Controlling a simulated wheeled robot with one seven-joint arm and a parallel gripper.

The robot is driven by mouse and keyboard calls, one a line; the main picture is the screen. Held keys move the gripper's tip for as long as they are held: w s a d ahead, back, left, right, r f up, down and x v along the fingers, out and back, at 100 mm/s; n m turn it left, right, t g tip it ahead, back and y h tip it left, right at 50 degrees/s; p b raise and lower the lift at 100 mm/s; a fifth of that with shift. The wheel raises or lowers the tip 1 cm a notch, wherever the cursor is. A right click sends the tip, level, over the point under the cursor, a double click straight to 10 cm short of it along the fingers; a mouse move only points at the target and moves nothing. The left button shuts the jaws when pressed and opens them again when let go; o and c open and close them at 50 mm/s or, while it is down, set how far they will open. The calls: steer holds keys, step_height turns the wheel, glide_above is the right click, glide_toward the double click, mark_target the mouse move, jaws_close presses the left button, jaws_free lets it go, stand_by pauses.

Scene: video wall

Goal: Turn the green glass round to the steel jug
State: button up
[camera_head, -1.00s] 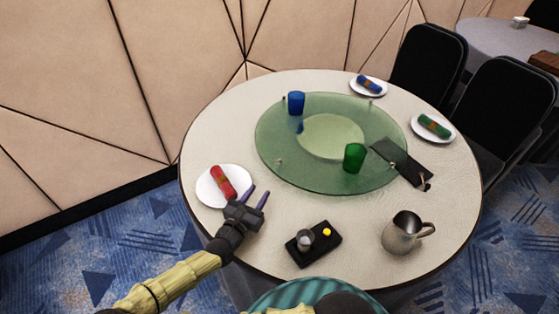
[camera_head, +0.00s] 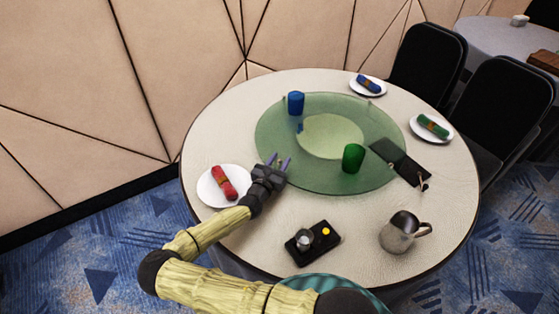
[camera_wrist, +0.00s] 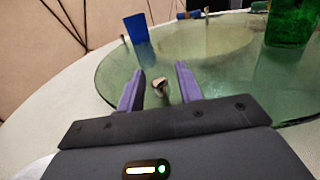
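The green glass (camera_head: 353,158) stands on the front right of a round green glass turntable (camera_head: 285,178). It also shows at the upper right of the wrist view (camera_wrist: 290,22). The steel jug (camera_head: 397,236) stands on the table at the front right, off the turntable. My gripper (camera_head: 279,162) is at the turntable's left front edge. In the wrist view its two purple fingers (camera_wrist: 160,72) are apart, with a small metallic knob (camera_wrist: 160,90) showing in the gap. I cannot tell whether either finger touches the knob.
A blue glass (camera_head: 296,103) stands at the back left of the turntable. A plate with a red napkin (camera_head: 224,183) lies left of my gripper. A black tray (camera_head: 313,243) with small items is in front. A dark board (camera_head: 400,162) overlaps the turntable's right edge.

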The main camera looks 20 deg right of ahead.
steer(key=shift+w+d, duration=0.1)
jaws_close()
steer(key=shift+r+p, duration=0.15)
steer(key=shift+p, duration=0.3)
steer(key=shift+s+d+r+p, duration=0.15)
steer(key=shift+s+p, duration=0.25)
steer(key=shift+p, duration=0.45)
steer(key=shift+s+d+f+p, duration=0.1)
steer(key=shift+s+f+p, duration=0.15)
steer(key=shift+p, duration=0.3)
jaws_free()
